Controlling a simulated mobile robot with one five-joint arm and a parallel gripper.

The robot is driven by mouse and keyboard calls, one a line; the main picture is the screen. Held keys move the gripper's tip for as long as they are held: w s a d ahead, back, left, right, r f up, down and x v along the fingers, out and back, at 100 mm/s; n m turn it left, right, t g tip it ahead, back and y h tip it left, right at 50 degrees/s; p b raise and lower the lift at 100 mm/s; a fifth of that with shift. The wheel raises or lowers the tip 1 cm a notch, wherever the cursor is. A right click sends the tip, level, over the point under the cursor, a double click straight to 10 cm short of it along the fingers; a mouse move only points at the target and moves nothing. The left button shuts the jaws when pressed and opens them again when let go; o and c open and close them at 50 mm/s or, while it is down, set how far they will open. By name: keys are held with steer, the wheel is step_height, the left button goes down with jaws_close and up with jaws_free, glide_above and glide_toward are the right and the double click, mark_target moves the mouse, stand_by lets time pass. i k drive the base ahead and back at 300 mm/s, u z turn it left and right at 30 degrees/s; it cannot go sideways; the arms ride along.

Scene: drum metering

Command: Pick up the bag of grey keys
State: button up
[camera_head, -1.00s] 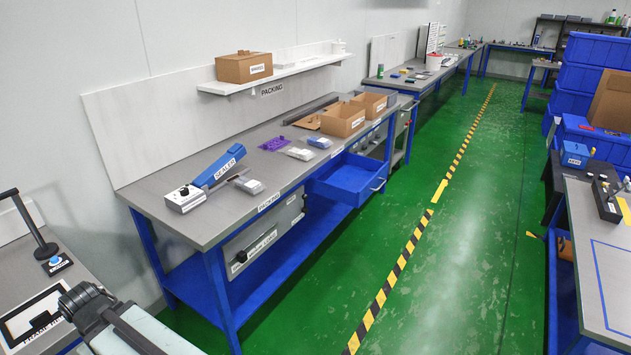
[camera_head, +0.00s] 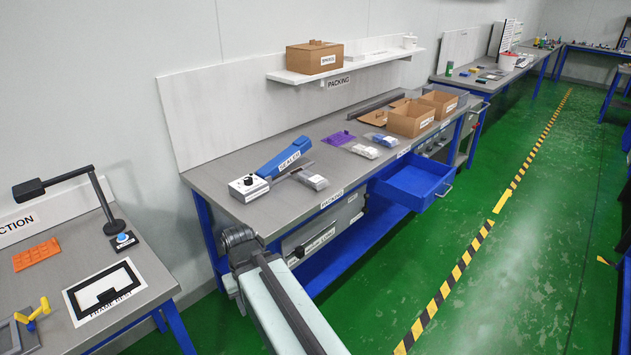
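Several small clear bags lie on the grey packing bench. A bag with grey contents (camera_head: 313,180) lies at the bench's front edge, close to the end of the blue sealer (camera_head: 284,158). A paler, whitish-grey bag (camera_head: 364,151) lies farther along, beside a bag with blue contents (camera_head: 379,140). The contents are too small to make out as keys. My arm reaches up from the bottom of the picture and ends in a dark joint in front of the bench. I cannot make out gripper fingers. No bag is seen held.
Open cardboard boxes (camera_head: 410,119) and a purple piece (camera_head: 335,139) sit on the packing bench. A blue drawer (camera_head: 414,186) stands pulled out at its front. An inspection bench (camera_head: 145,262) with a lamp is at left. Green floor (camera_head: 510,280) to the right is clear.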

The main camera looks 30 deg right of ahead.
mark_target(317, 183)
steer(key=z, duration=0.05)
steer(key=i, duration=0.95)
steer(key=u, duration=0.05)
